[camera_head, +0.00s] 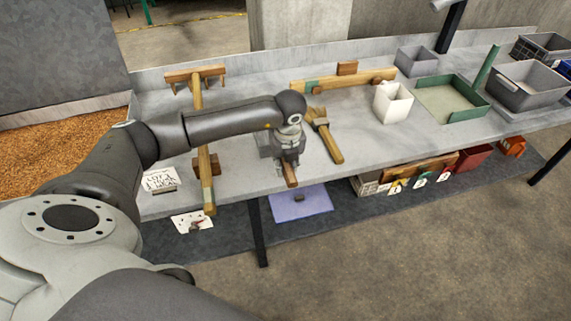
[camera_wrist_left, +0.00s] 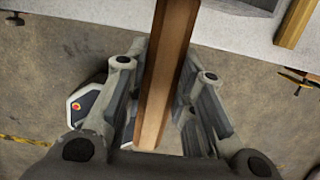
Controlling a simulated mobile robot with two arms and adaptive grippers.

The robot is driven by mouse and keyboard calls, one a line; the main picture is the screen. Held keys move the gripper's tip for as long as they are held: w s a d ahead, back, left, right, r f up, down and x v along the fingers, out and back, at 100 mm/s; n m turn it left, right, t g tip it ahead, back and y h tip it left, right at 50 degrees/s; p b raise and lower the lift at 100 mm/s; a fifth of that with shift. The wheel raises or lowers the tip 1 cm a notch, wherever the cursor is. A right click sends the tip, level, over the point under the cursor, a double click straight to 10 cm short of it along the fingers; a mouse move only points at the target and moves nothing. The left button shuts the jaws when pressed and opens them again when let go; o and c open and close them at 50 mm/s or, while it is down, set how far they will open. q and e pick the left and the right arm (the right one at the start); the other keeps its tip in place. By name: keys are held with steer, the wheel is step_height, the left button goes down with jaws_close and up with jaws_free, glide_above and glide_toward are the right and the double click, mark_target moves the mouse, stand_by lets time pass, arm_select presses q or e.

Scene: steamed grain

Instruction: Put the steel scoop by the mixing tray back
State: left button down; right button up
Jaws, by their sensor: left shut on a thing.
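My left gripper (camera_head: 289,172) is at the table's front edge, shut on a wooden handle (camera_head: 291,180). In the left wrist view the handle (camera_wrist_left: 165,70) runs between the two fingers (camera_wrist_left: 163,100). A grey piece (camera_head: 264,145) shows just beside the gripper; I cannot tell whether it is the steel scoop's head, as the gripper and arm hide much of it. A green-walled tray (camera_head: 470,117), which looks like the mixing tray, stands at the right of the table. My right gripper is not in view.
A wood-handled tool (camera_head: 327,137) lies just right of the gripper. A white container (camera_head: 392,105) and grey bins (camera_head: 417,62) stand toward the right. The table between the tool and white container is clear.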

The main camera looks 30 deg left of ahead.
arm_select(q)
steer(key=shift+f, duration=0.5)
steer(key=shift+f+b, duration=0.35)
steer(key=shift+b, duration=0.15)
step_height(320, 180, down, 7)
steer(key=b, duration=0.4)
steer(key=shift+b, duration=0.35)
steer(key=shift+r, duration=0.1)
